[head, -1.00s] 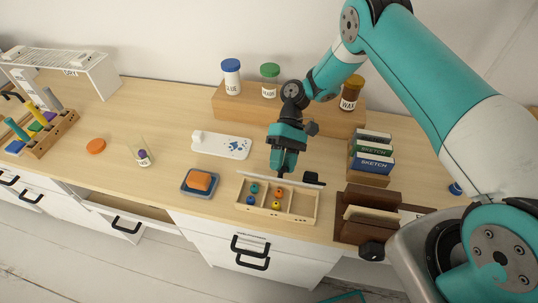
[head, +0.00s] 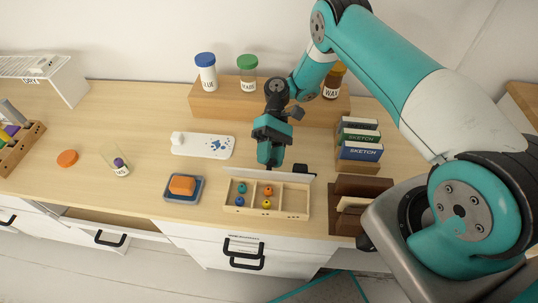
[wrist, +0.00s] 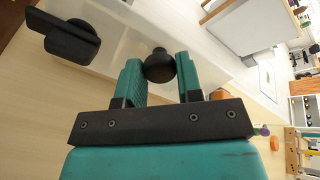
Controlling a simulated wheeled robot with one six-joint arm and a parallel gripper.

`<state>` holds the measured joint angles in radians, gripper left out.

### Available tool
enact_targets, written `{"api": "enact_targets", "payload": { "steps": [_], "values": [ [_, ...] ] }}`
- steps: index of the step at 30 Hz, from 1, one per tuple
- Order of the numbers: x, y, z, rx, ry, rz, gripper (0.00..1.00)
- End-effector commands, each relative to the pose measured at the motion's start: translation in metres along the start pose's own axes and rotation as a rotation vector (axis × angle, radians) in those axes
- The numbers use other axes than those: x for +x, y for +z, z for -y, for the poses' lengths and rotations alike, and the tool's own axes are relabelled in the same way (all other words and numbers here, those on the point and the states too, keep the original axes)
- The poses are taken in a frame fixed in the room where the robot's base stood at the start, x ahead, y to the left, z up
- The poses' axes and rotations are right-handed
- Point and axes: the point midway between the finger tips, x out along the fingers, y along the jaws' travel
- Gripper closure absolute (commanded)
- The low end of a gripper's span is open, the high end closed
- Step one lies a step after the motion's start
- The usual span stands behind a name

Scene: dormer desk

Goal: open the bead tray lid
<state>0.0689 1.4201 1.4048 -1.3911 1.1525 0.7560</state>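The bead tray (head: 309,202) is a pale wooden box with compartments on the desk, holding blue, teal, orange and yellow beads. Its pale lid (head: 240,172) is raised along the tray's back edge, so the compartments show. A black fitting (head: 300,168) sits at the lid's right end; a black fitting (wrist: 70,38) also shows at upper left in the wrist view. My gripper (head: 268,164) is behind the raised lid. In the wrist view my gripper (wrist: 160,68) has its fingers on either side of a round black knob (wrist: 158,66), apparently touching it.
A blue dish (head: 168,199) with an orange block stands left of the tray. Sketch boxes (head: 360,152) and a brown holder (head: 345,188) stand to the right. A wooden riser (head: 225,108) with jars is behind. A white palette (head: 190,151) lies at back left.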

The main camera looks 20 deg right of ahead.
Motion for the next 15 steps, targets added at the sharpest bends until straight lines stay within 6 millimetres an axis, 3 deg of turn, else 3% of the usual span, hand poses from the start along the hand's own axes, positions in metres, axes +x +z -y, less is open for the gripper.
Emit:
{"api": "enact_targets", "payload": {
  "steps": [1, 3, 15],
  "values": [
    [-0.0023, -0.0013, 0.0002, 0.0, 0.0, -0.01, 0.58],
    [-0.0023, -0.0009, 0.0, 0.0, 0.001, -0.009, 0.42],
    [-0.0048, 0.0041, 0.0058, -0.002, 0.004, -0.006, 0.41]
  ]
}}
